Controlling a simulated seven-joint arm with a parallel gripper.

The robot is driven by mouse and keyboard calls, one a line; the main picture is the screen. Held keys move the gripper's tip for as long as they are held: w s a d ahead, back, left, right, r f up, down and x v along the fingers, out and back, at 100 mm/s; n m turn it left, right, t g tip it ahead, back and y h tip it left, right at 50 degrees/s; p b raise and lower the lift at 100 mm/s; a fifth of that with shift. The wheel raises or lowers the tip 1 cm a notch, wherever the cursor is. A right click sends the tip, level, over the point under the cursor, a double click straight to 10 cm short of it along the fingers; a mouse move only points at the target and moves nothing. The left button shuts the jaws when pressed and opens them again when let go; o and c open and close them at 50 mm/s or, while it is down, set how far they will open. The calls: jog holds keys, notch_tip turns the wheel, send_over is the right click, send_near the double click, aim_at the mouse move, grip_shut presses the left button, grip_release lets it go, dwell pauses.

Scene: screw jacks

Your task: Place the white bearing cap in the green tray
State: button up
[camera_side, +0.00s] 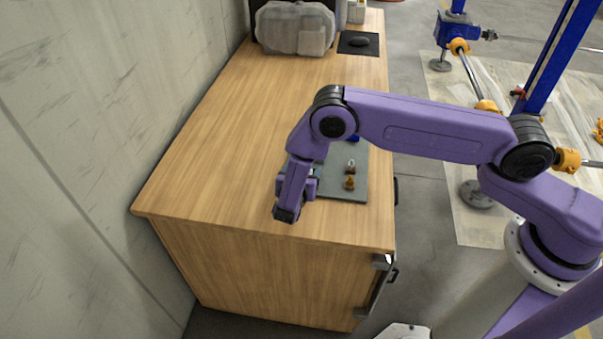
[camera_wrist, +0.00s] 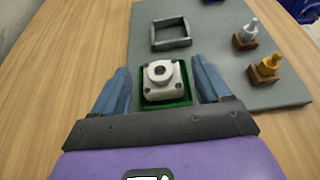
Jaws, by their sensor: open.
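The white bearing cap (camera_wrist: 162,79), a squarish block with a round raised hub, sits inside the small green tray (camera_wrist: 179,102) in the wrist view. The tray's green rim shows around the cap's base. My gripper (camera_wrist: 161,68) is open, with one blue finger to the left of the cap and tray and the other to the right. Gaps show between the fingers and the cap. In the side view my arm and hand hide the cap and green tray.
A dark grey mat (camera_wrist: 215,35) carries an empty grey square frame (camera_wrist: 171,33), a silver fitting (camera_wrist: 246,35) and a gold fitting (camera_wrist: 266,69).

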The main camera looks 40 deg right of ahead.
jog(key=v, duration=1.2)
jog(key=shift+f, duration=0.1)
jog(key=s+d+r+m+g+y, duration=0.1)
jog(key=s+d+r+m+g, duration=0.25)
jog(key=r, duration=0.35)
jog(key=s+d+r+m+g+y, duration=0.1)
jog(key=s+d+r+m+g, duration=0.1)
jog(key=s+d+r+m, duration=0.4)
jog(key=s+d+r+m+g+y, duration=0.2)
jog(key=s+d+r+y, duration=0.2)
jog(key=s, duration=0.5)
jog(key=s+d+r+m+g+y, duration=0.1)
jog(key=s+d+r+m+y, duration=0.2)
jog(key=s, duration=0.6)
jog(key=shift+s+d+r+g+y, duration=0.25)
jog(key=shift+d+r+g+y, duration=0.15)
jog(key=shift+d+r, duration=0.45)
